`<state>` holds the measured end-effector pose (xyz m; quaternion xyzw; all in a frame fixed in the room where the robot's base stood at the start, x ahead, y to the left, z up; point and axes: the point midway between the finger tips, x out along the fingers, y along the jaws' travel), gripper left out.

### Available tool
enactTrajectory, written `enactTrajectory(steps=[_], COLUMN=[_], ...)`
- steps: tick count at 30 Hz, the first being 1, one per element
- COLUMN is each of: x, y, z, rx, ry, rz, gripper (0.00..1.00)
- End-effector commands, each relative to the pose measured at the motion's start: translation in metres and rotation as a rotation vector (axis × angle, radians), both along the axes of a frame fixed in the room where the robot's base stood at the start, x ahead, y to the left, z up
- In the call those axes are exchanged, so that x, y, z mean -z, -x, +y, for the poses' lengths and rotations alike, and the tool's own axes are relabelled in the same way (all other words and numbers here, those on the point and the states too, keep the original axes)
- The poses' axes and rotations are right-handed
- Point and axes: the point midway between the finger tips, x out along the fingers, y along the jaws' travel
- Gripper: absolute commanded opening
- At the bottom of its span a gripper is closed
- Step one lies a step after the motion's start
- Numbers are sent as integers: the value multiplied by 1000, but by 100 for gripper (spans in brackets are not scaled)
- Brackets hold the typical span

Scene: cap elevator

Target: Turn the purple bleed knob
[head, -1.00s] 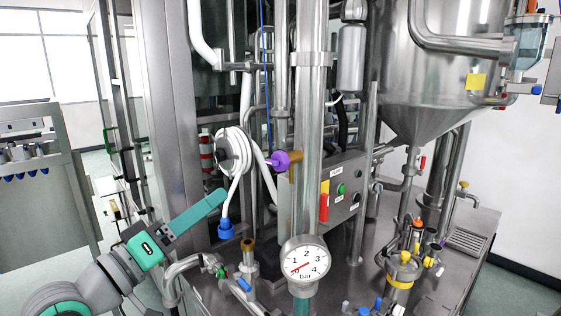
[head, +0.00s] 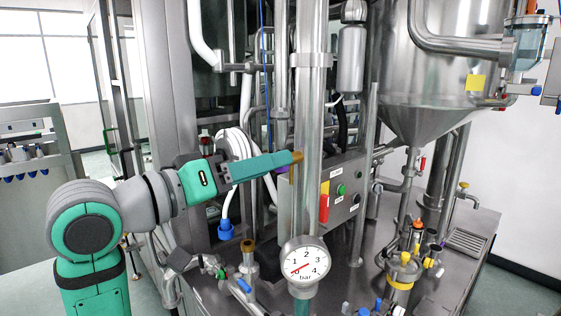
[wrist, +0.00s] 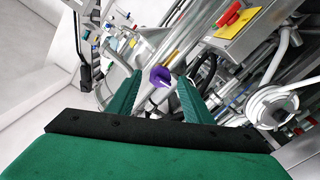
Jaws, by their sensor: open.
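The purple bleed knob (wrist: 160,77) shows in the wrist view between the two green fingertips of my gripper (wrist: 159,80), with a gap on either side. In the head view only a sliver of the knob (head: 282,170) shows below my gripper (head: 298,157), which hides the rest. My gripper is open and empty, reaching in from the left to the brass fitting (head: 293,175) on the vertical steel pipe. I cannot tell how deep the knob sits between the fingers.
A coiled white hose (head: 238,146) hangs behind my gripper. A control box (head: 345,185) with a red-handled switch stands to the right. A pressure gauge (head: 305,262) is below. The steel vertical pipe (head: 309,110) is close to the fingertips.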

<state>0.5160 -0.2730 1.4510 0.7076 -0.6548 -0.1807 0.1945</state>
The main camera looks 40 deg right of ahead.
Motion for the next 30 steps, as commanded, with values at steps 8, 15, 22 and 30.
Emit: enactTrajectory(steps=[8, 15, 22, 30], x=[0, 0, 0, 0], y=[-2, -3, -3, -3], z=[-34, -40, -40, -40], rx=[0, -1, -1, -1], ry=[0, 2, 2, 1], rz=[0, 0, 0, -4], gripper=[46, 46, 29, 7])
